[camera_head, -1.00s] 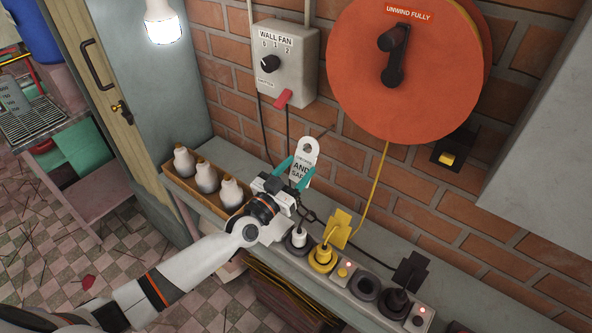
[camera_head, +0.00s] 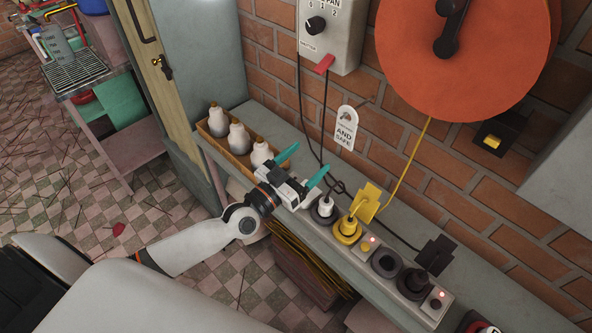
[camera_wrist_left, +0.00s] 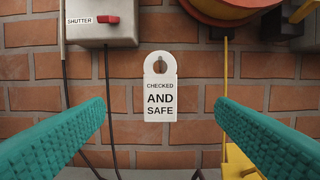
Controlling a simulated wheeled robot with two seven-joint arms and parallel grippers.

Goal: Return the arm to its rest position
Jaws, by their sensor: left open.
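My left gripper (camera_head: 303,164) is open and empty, its two teal fingers spread above the shelf next to the power strip. In the left wrist view its fingers (camera_wrist_left: 160,135) stand on either side of a white tag reading "CHECKED AND SAFE" (camera_wrist_left: 160,98), with clear space between fingers and tag. In the head view the tag (camera_head: 346,130) hangs on the brick wall, apart from the gripper. My left arm reaches in from the lower left. My right gripper is not in view.
A power strip (camera_head: 428,307) with white, yellow and black plugs lies on the shelf to the right. A tray of white bottles (camera_head: 239,138) stands behind the gripper to the left. A grey switch box (camera_head: 331,35) and an orange reel (camera_head: 465,60) are on the wall.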

